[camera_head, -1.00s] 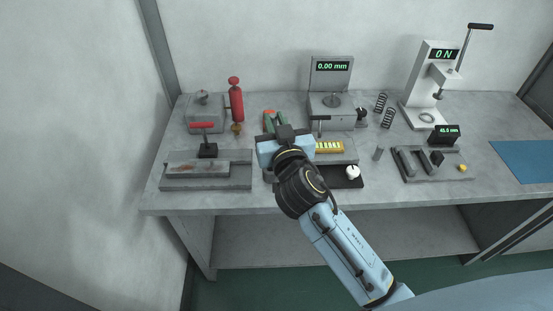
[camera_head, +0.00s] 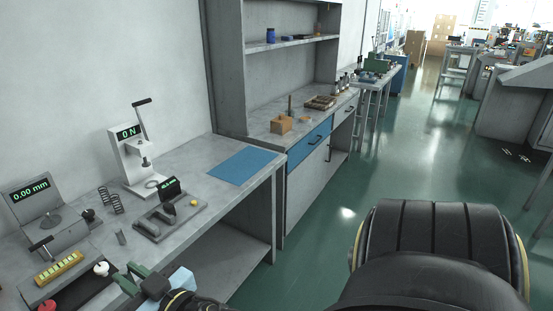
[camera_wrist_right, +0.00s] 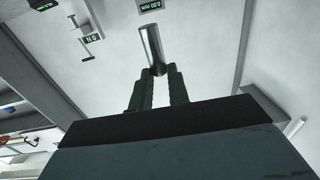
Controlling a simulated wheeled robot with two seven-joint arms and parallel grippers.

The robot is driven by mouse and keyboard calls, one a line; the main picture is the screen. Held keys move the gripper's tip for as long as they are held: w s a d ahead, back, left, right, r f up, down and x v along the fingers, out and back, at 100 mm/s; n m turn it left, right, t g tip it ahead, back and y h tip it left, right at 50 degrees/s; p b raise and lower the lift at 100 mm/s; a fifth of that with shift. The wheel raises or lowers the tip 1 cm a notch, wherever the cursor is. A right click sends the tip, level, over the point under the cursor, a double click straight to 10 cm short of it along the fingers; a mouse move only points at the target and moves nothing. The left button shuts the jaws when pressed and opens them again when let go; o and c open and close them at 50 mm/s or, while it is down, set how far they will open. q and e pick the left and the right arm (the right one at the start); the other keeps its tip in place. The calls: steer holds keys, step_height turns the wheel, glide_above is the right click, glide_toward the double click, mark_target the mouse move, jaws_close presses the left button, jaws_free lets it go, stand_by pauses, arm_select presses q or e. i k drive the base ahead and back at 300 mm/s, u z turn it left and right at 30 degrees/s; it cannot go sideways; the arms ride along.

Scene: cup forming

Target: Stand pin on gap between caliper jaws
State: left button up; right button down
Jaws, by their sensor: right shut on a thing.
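The caliper (camera_head: 150,228) lies on the bench in the head view, a grey base with dark bars for jaws and a small display (camera_head: 171,188). That pin is hard to make out in the head view. My left gripper is out of view.
The white force stand (camera_head: 131,165) is behind the caliper, with springs (camera_head: 110,200) to its left. The gold block (camera_head: 58,268) and white knob (camera_head: 101,268) are left of my gripper. A blue mat (camera_head: 243,165) lies clear on the right.

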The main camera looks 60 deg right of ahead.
mark_target(158, 225)
steer(key=z, duration=0.3)
steer(key=k, duration=0.7)
steer(key=z, duration=1.55)
steer(key=i, duration=2.5)
steer(key=u, duration=1.1)
